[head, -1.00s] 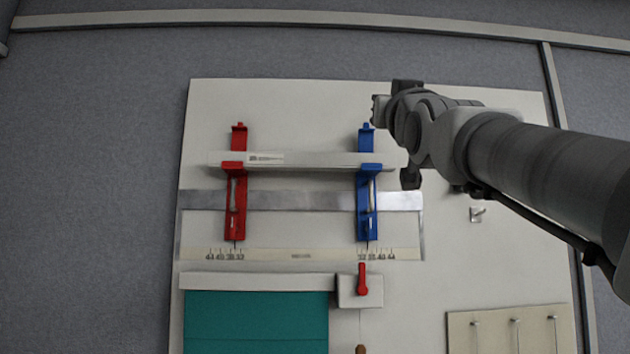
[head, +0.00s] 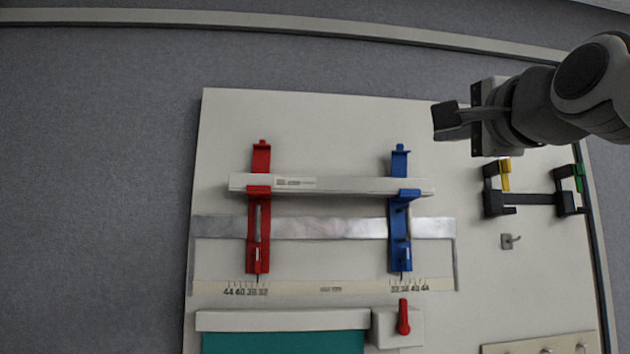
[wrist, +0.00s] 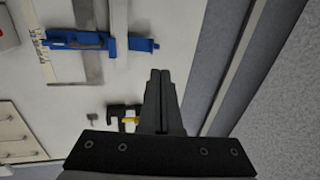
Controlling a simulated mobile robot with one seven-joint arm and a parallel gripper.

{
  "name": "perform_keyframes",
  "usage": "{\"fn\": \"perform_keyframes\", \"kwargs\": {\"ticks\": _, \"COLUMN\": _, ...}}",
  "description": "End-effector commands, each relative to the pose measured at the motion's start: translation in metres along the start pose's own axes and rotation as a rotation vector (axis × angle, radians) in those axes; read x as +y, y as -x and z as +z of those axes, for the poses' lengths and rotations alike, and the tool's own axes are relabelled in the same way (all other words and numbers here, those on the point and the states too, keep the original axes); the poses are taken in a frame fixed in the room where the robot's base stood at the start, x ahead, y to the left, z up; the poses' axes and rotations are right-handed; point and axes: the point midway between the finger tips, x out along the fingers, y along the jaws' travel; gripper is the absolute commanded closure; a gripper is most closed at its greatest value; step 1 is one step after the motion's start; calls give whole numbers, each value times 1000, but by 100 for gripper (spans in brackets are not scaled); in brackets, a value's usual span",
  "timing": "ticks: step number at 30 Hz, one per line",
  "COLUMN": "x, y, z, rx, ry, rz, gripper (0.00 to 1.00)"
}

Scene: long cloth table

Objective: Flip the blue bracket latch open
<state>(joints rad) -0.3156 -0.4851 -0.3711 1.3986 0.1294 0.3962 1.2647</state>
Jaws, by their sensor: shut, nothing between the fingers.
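The blue bracket (head: 400,256) is upright on the right of a pale board. Its top tab (head: 400,155) sticks up above a white bar (head: 340,186), and a blue latch piece (head: 405,196) lies at the bar's lower front edge. The bracket also shows in the wrist view (wrist: 140,44), lying sideways at upper left. My gripper (head: 438,120) is shut and empty, up and to the right of the bracket, apart from it. In the wrist view the closed fingers (wrist: 159,76) point toward the board's edge, with the bracket to their upper left.
A matching red bracket (head: 258,225) holds the bar's left end. A metal strip (head: 325,227) and a scale run behind and below. A black holder (head: 530,199) with yellow and green clips, a small hook (head: 510,241) and a red lever (head: 403,317) are nearby.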

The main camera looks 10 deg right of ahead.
Motion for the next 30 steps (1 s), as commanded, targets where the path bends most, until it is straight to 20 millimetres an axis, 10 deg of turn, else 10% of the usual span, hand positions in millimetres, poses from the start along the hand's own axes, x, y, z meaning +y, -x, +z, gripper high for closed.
{"fn": "perform_keyframes", "kwargs": {"ticks": 30, "x": -2, "y": -127, "z": 0, "rx": -5, "ry": -25, "rz": 5, "gripper": 100}}
